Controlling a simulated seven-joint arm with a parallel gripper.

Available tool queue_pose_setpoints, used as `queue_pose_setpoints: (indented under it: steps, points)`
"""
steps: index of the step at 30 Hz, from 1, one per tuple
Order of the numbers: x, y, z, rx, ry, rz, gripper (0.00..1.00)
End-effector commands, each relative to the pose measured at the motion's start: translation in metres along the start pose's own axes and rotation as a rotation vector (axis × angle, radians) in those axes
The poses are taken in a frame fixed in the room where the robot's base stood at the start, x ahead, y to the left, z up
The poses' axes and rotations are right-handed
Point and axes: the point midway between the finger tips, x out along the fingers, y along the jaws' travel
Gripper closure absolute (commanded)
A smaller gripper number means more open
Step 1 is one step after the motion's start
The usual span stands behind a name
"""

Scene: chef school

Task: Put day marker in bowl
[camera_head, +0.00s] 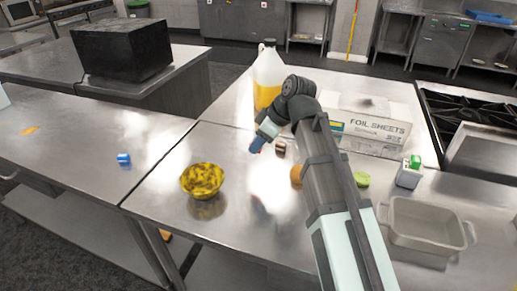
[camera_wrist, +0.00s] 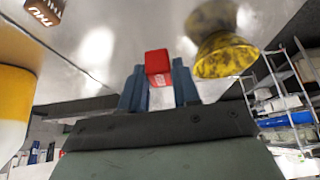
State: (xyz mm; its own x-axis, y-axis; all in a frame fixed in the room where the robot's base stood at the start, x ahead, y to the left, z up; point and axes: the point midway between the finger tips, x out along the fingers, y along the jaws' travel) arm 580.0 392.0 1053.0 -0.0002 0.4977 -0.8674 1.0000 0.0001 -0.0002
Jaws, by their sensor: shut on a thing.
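A small red day marker block (camera_wrist: 158,66) with faint white lettering is between the blue fingertips of my gripper (camera_wrist: 159,78) in the wrist view. My gripper is shut on it. In the head view my gripper (camera_head: 259,143) is above the steel table, to the right of the bowl and higher than it; the red block is hardly visible there. The yellow bowl (camera_head: 202,180) with dark patches stands upright on the table, and its inside looks empty. The bowl also shows in the wrist view (camera_wrist: 226,55), to the right of the red block and apart from it.
A brown THU block (camera_head: 280,146) lies near my gripper. A blue block (camera_head: 124,159) is on the left table, and a green one (camera_head: 415,161) is at right. A jug of yellow liquid (camera_head: 268,75), a foil sheets box (camera_head: 375,124) and a baking dish (camera_head: 427,226) stand around my arm.

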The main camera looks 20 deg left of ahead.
Motion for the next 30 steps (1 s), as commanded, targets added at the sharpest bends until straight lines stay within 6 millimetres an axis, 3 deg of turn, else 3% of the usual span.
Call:
queue_pose_setpoints:
  steps: [17,20,30]
  points:
    - [0.002,-0.008,-0.01,-0.017,0.0,-0.01,0.98]
    - [0.008,-0.02,-0.025,-0.045,0.002,-0.022,0.98]
    - [0.027,-0.064,-0.102,-0.166,0.018,-0.083,0.98]
